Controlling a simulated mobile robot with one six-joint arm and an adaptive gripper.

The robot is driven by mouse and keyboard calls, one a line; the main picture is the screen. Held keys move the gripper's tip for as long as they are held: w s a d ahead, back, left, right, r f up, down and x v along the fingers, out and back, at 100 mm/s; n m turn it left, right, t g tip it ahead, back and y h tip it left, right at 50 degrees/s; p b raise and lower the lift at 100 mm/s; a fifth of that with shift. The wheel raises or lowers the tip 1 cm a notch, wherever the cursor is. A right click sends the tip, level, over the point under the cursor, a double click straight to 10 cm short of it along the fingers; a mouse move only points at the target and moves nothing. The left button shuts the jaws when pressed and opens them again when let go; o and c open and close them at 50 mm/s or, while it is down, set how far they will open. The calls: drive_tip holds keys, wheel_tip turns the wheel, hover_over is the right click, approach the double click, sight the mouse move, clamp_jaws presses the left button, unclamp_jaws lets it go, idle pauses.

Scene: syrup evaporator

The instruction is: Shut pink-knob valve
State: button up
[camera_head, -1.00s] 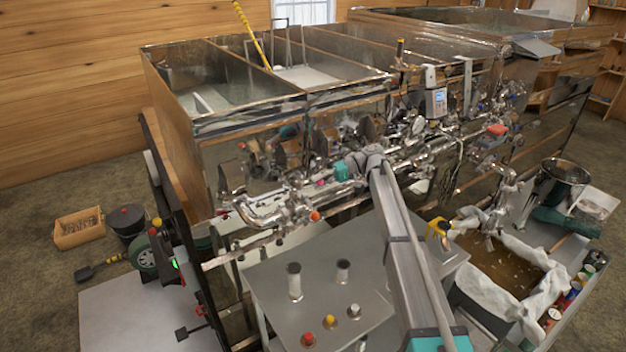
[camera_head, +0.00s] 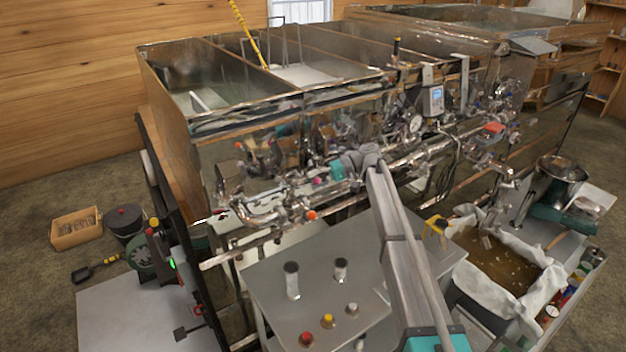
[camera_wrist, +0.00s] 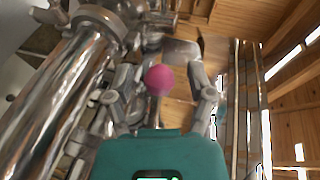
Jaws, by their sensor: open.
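The pink knob (camera_wrist: 159,80) shows as a round ball in the middle of the wrist view, between the two fingers of my gripper (camera_wrist: 160,97). The fingers are spread open on either side of it, and I cannot tell whether either touches it. In the head view the pink knob (camera_head: 318,181) is a small spot just left of my gripper (camera_head: 338,170) at the evaporator's front piping. The valve body and its handle stem are mostly hidden behind the ball and my gripper.
A thick steel pipe (camera_wrist: 62,95) runs close along the left of the wrist view. A grey table (camera_head: 265,285) with jars stands in front.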

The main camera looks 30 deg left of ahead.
drive_tip(key=d+r+n+t+y+p, duration=0.2)
drive_tip(key=d+n+t+y, duration=0.4)
drive_tip(key=d+n+t, duration=0.6)
drive_tip(key=shift+s+d+r+n, duration=0.5)
drive_tip(key=shift+d+n, duration=0.55)
drive_tip(key=shift+n, duration=1.45)
drive_tip(key=shift+w, duration=0.1)
drive_tip(key=shift+w+b+x, duration=0.2)
drive_tip(key=shift+b+x, duration=1.1)
drive_tip(key=shift+x, duration=5.6)
clamp_jaws()
